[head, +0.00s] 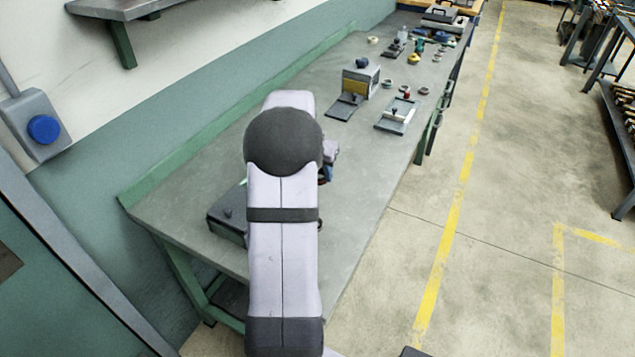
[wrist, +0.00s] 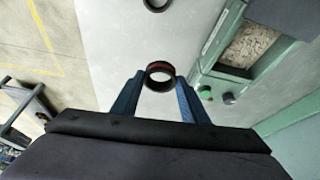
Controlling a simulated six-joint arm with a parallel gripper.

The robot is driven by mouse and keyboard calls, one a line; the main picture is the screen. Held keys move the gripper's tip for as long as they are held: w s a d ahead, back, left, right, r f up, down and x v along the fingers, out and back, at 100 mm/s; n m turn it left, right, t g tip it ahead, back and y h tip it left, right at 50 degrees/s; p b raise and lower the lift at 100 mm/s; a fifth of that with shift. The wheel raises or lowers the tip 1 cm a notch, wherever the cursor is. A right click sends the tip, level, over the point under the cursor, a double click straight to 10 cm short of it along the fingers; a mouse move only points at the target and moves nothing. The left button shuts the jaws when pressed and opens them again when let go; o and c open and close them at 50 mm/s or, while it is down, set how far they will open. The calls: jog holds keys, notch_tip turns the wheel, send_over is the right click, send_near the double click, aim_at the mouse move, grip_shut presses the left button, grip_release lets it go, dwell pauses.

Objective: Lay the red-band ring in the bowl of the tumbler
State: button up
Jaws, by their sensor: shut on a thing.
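In the wrist view a dark ring with a thin red band (wrist: 160,76) sits between the two blue fingertips of my gripper (wrist: 160,82). The fingers are shut on its sides, and its opening faces the camera. The green tumbler (wrist: 228,82) is at the right of the wrist view, apart from the held ring. Its bowl (wrist: 250,45) is rectangular and holds pale, grainy media. In the head view my arm hides most of the gripper, and I cannot make out the held ring or the bowl there.
Another dark ring (wrist: 156,4) lies at the top edge of the wrist view. The tumbler has a green button (wrist: 205,92) and a dark knob. In the head view the bench (head: 370,180) has clear room right of my arm.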

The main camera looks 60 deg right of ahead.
jog(key=w+a+p, duration=0.1)
jog(key=w+a, duration=0.1)
jog(key=w, duration=0.1)
jog(key=w+a+n+p, duration=0.1)
jog(key=w+a+p, duration=0.1)
jog(key=w, duration=0.1)
jog(key=w+a+n+p, duration=0.1)
jog(key=w+a+p, duration=0.1)
jog(key=w, duration=0.1)
jog(key=shift+a+f+t, duration=0.15)
jog(key=shift+f+t, duration=0.25)
jog(key=shift+w+a+f+n+p, duration=0.15)
jog(key=shift+w+a+f+p, duration=0.1)
jog(key=shift+w, duration=0.3)
jog(key=shift+w+a+f+n+p, duration=0.15)
jog(key=shift+w+f+p, duration=0.1)
jog(key=shift+w, duration=0.25)
jog(key=w+n, duration=0.1)
jog(key=w+d+t, duration=0.1)
jog(key=w, duration=0.1)
jog(key=shift+d+r+n+y, duration=0.15)
jog(key=shift+n+y, duration=0.15)
jog(key=shift+n, duration=0.1)
jog(key=shift+w+d+r+n, duration=0.2)
jog(key=shift+w+n, duration=0.1)
jog(key=shift+n, duration=0.5)
jog(key=shift+t, duration=0.3)
jog(key=shift+f+b, duration=0.2)
jog(key=shift+b, duration=0.1)
